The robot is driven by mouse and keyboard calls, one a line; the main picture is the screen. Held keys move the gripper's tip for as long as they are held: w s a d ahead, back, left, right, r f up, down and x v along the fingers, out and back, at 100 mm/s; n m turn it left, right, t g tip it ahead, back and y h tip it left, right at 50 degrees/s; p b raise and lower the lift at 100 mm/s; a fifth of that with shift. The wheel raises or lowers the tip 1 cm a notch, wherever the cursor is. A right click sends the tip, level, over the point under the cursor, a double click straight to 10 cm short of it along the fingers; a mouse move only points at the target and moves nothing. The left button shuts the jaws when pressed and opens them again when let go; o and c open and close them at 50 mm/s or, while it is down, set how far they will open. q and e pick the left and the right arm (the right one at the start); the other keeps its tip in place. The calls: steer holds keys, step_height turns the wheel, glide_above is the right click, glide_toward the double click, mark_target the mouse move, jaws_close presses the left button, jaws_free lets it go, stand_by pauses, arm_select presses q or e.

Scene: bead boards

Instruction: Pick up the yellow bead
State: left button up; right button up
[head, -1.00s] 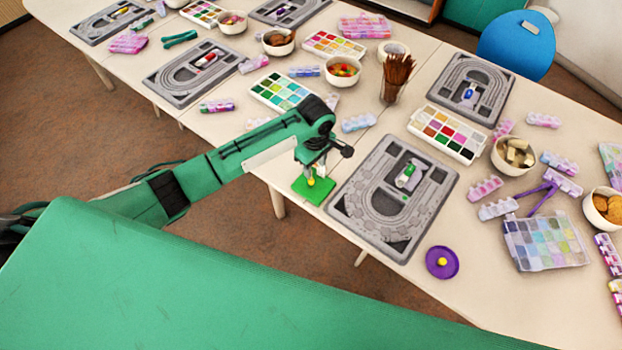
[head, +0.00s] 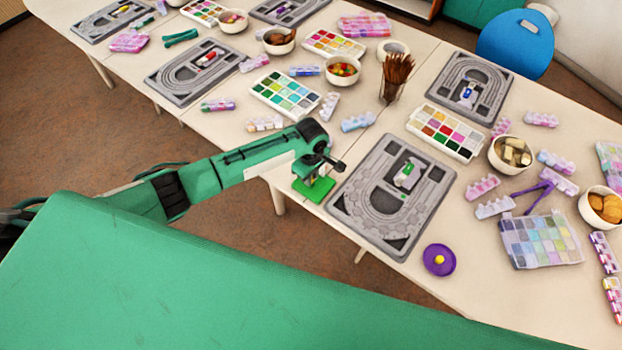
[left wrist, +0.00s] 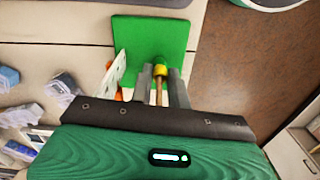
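A yellow bead (left wrist: 161,69) sits low on a thin wooden peg (left wrist: 158,92) on a green square board (left wrist: 150,35) in the left wrist view. The board (head: 314,190) also shows in the head view, at the table's front edge, where my gripper hides the bead. My left gripper (left wrist: 160,72) points down over the board with its two fingers apart, one on each side of the peg and bead. I cannot tell whether the fingers touch the bead. Another yellow bead (head: 439,259) lies on a purple dish (head: 436,271). My right gripper is not in view.
A grey bead board (head: 365,225) lies just right of the green board. Paint palettes (head: 446,132), bowls (head: 342,71), a brush cup (head: 391,90) and several bead strips stand farther back. Table is clear around the purple dish.

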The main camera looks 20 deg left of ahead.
arm_select(q)
jaws_close()
stand_by(0.3)
step_height(320, 180, up, 20)
steer(key=b, duration=0.3)
stand_by(0.3)
steer(key=shift+d, duration=0.1)
stand_by(0.3)
